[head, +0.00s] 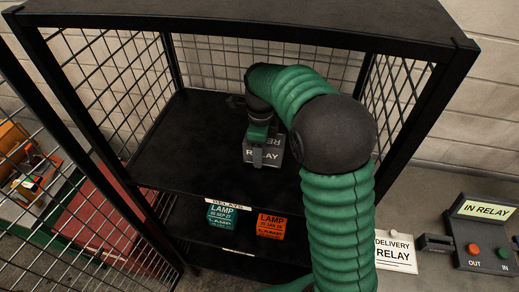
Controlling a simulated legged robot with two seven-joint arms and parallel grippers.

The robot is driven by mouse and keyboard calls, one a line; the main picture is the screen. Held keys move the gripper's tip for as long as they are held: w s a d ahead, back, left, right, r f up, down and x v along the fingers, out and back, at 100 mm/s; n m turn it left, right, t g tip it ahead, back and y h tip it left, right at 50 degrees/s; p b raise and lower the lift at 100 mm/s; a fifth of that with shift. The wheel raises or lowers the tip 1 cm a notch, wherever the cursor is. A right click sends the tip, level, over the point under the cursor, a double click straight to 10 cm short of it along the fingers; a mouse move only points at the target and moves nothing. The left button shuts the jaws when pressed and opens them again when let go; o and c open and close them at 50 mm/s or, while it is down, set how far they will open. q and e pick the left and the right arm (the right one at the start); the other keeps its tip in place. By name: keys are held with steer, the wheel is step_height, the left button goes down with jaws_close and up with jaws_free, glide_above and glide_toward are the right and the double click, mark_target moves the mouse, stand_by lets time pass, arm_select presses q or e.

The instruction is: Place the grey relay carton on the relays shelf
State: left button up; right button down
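The grey relay carton (276,154), with a white RELAY label, is on or just above the upper shelf (190,140) of the black rack. The strip on this shelf's front edge reads RELAYS (228,203). My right arm, in a green sleeve, reaches up and over into the rack. My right gripper (257,152) points down at the carton, with one finger against its labelled front face. The other finger is hidden, and the gripper looks shut on the carton. I cannot tell whether the carton's base touches the shelf. My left gripper is not in view.
On the lower shelf stand a teal LAMP carton (222,217) and an orange LAMP carton (271,226). Mesh sides and black posts enclose the rack. At right are a DELIVERY RELAY card (395,252) and an IN RELAY button box (484,237). The upper shelf's left part is bare.

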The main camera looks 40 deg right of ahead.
steer(key=shift+s+d+f, duration=0.15)
steer(key=shift+f, duration=0.35)
steer(key=shift+a, duration=1.1)
steer(key=c, duration=0.6)
jaws_free()
steer(key=shift+a, duration=0.1)
steer(key=shift+o, duration=0.4)
steer(key=shift+d+f, duration=0.15)
steer(key=shift+d, duration=0.55)
steer(key=shift+a+r, duration=0.15)
steer(key=shift+r, duration=0.05)
step_height(320, 180, up, 8)
steer(key=shift+f+b, duration=0.25)
steer(key=shift+b, duration=0.2)
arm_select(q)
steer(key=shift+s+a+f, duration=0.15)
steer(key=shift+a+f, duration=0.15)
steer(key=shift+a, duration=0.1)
